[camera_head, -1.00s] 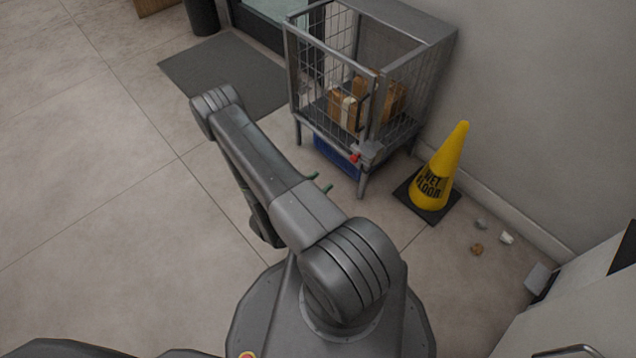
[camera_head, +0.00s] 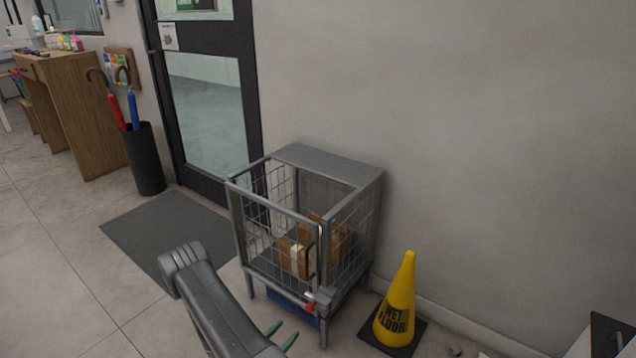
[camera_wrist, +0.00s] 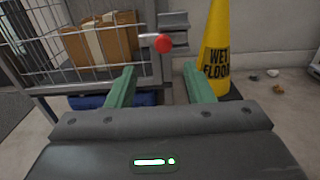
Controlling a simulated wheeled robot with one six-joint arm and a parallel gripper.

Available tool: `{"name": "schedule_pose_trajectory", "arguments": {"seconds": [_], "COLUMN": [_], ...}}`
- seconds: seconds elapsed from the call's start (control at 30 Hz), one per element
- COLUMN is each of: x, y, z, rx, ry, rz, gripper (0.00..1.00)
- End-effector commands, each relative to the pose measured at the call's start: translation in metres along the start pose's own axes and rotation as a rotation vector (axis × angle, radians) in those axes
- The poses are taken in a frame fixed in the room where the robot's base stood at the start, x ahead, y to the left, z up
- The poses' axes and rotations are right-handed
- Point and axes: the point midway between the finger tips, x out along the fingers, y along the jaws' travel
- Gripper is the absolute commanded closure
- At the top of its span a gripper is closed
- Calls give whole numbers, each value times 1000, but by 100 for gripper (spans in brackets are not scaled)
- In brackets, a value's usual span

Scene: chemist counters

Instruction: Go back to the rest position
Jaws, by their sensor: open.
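My gripper shows in the wrist view (camera_wrist: 158,85), with its two green fingers apart and nothing between them. It points toward the front of a grey wire cage (camera_head: 290,152) and its red-knobbed latch (camera_wrist: 163,43). In the head view the green fingertips (camera_head: 280,336) show low in the picture, beside my arm and in front of the cage. The cage holds brown cardboard boxes (camera_head: 338,243), and its mesh front looks closed. I cannot tell from these views how far the fingers are from the cage.
A yellow wet-floor cone (camera_head: 397,295) stands right of the cage. A blue crate (camera_head: 291,304) sits under it. A dark mat (camera_head: 150,232), an umbrella bin (camera_head: 143,160) and a glass door (camera_head: 207,110) are to the left. Small debris (camera_wrist: 272,73) lies on the floor at right.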

Motion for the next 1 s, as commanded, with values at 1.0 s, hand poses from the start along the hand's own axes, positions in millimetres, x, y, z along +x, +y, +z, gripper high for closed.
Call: {"name": "schedule_pose_trajectory", "arguments": {"seconds": [1.0], "x": [101], "y": [-1], "z": [0], "rx": [0], "ry": [0], "rz": [-2], "gripper": [53]}}
